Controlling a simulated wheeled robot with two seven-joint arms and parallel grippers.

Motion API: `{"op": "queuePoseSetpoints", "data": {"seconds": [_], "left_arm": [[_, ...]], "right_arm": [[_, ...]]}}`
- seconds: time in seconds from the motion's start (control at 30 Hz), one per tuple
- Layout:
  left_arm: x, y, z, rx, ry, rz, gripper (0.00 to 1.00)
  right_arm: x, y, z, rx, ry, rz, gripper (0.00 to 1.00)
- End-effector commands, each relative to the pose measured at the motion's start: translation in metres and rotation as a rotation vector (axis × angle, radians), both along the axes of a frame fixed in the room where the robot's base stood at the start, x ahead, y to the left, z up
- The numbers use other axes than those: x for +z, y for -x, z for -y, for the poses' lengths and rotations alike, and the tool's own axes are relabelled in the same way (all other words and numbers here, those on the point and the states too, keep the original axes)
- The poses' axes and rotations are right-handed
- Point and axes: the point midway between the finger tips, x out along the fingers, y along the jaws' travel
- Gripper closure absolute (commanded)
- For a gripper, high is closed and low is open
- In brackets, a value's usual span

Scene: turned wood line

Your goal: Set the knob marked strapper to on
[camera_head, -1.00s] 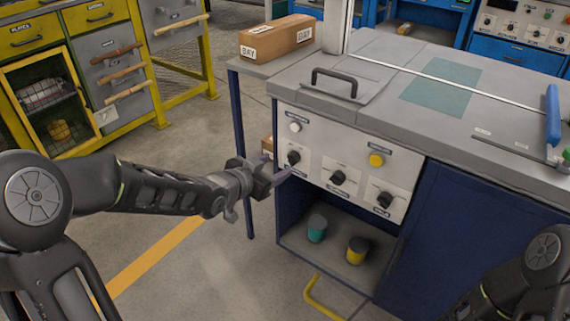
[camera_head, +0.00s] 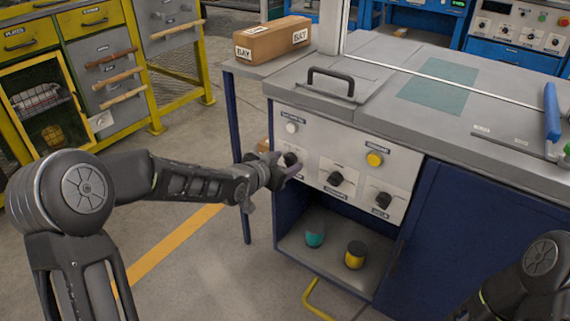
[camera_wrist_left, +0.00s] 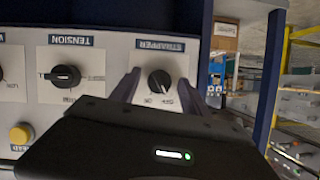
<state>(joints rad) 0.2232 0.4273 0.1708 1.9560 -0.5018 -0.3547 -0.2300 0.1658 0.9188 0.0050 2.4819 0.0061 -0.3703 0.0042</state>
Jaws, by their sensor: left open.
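The knob marked strapper (camera_wrist_left: 160,82) is a round black knob on a pale panel plate, with its label upside down above it in the left wrist view. Its white pointer line slants down and right, towards one of two small inverted position labels. In the head view the knob (camera_head: 289,159) is partly covered by my left gripper (camera_head: 285,172). In the left wrist view that gripper (camera_wrist_left: 156,88) is open, with one finger on each side of the knob. I cannot tell whether the fingers touch it. My right gripper is out of frame.
The tension knob (camera_wrist_left: 66,76) is beside it on the panel. A yellow button (camera_head: 374,160), a white button (camera_head: 292,128) and another black knob (camera_head: 383,200) share the panel. A shelf below holds a teal pot (camera_head: 315,235) and a yellow one (camera_head: 355,256).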

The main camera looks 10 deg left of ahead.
Motion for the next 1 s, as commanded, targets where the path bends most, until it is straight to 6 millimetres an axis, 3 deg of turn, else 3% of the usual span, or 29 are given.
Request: {"op": "queuePoseSetpoints", "data": {"seconds": [0.1, 0.73, 1.0], "left_arm": [[0.0001, 0.0003, 0.0000, 0.000, 0.000, 0.000, 0.47], [-0.0001, 0.0005, 0.0000, 0.000, 0.001, 0.000, 0.99], [-0.0005, 0.0005, 0.0002, 0.000, -0.002, 0.001, 1.00]], "right_arm": [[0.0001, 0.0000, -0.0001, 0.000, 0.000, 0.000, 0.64], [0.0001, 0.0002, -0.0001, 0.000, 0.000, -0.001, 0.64], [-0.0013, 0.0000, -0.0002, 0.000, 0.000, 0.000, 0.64]]}}
